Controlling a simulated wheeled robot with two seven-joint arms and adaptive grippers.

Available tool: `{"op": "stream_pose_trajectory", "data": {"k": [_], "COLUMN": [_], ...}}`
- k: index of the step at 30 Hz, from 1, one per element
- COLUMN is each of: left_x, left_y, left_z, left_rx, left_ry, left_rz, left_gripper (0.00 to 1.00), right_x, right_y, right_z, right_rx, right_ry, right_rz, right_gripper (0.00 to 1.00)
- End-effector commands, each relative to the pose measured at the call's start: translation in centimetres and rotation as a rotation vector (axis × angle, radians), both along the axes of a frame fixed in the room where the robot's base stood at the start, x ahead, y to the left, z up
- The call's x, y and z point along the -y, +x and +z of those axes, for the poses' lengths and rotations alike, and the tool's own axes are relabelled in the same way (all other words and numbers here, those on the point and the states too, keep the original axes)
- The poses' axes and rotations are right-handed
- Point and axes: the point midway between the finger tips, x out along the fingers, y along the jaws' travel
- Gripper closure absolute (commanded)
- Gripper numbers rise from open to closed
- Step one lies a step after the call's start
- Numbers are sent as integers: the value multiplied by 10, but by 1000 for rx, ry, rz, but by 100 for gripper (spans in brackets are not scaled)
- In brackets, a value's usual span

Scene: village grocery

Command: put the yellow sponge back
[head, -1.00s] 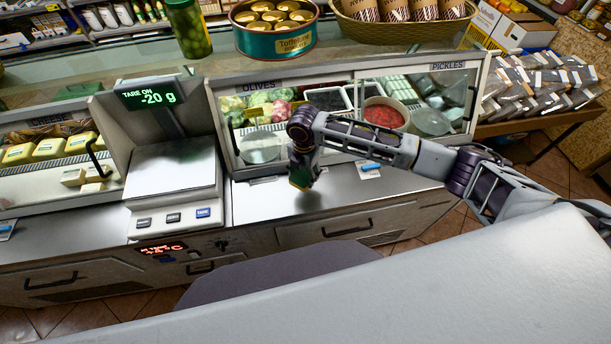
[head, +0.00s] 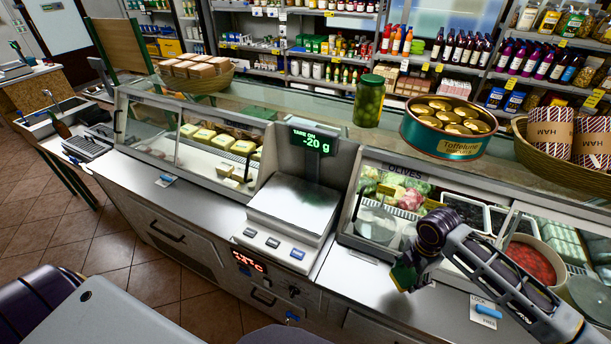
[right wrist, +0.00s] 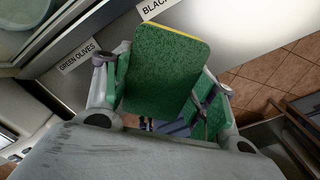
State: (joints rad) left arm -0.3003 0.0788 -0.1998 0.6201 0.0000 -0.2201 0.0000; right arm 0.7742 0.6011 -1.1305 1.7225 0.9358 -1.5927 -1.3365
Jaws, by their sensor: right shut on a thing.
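My right gripper (head: 408,274) is above the steel counter ledge, in front of the olives case and right of the scale. It is shut on the sponge (right wrist: 163,72). In the right wrist view the sponge shows a broad green scouring face and a thin yellow edge, held between the fingers. In the head view the sponge is small and dark at the fingertips, mostly hidden. My left gripper is not in view.
The scale (head: 296,207) stands left of the gripper and reads -20 g. The olives case (head: 350,228) rises behind it. A sink basin (head: 50,116) is at the far left, beyond the cheese case (head: 150,128). A blue-handled tool (head: 488,311) lies on the ledge at right.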

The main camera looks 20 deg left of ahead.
Motion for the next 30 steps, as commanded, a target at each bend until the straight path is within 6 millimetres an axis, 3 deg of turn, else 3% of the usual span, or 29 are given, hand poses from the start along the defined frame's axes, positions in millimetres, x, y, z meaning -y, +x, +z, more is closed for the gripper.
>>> {"op": "stream_pose_trajectory", "data": {"k": [11,30], "left_x": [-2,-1], "left_y": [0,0], "left_z": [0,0], "left_rx": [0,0], "left_ry": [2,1], "left_rz": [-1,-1], "left_gripper": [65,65], "right_x": [0,4], "right_y": [0,-2], "right_z": [0,0], "right_rx": [0,0], "right_ry": [0,0], "right_rz": [-88,-591], "right_gripper": [66,66]}}
